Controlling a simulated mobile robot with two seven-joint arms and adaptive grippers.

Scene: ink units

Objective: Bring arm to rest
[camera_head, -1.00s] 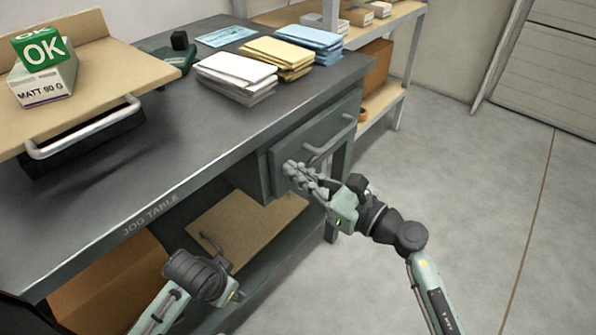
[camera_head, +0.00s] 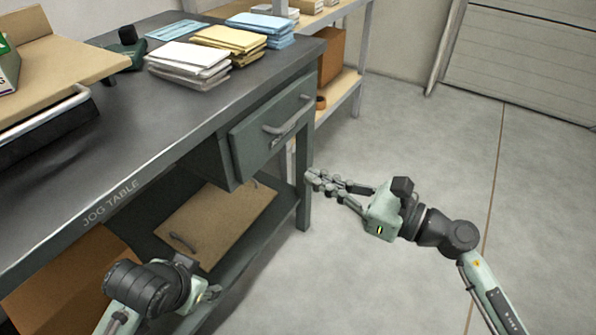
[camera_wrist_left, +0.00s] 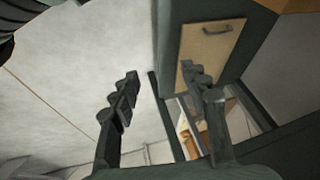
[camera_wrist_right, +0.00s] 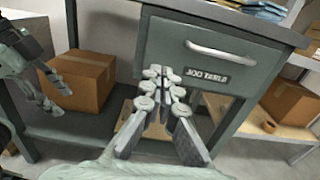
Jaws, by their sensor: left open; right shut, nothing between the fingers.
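My right gripper (camera_head: 325,181) is shut and empty, in front of the table's drawer and over the floor, apart from the table. It also shows in the right wrist view (camera_wrist_right: 165,90), its fingers together below the drawer handle (camera_wrist_right: 222,52). My left arm comes in at the lower left of the head view; its gripper (camera_head: 207,293) is mostly hidden behind the wrist there. In the left wrist view my left gripper (camera_wrist_left: 160,95) has its two fingers well apart, open, with nothing between them.
The dark jog table (camera_head: 150,165) has a drawer (camera_head: 270,130), which looks closed, and a lower shelf with a brown board (camera_head: 215,222). Paper stacks (camera_head: 190,65) lie on top. A shelf rack (camera_head: 345,90) stands behind. The floor (camera_head: 400,130) at right is clear.

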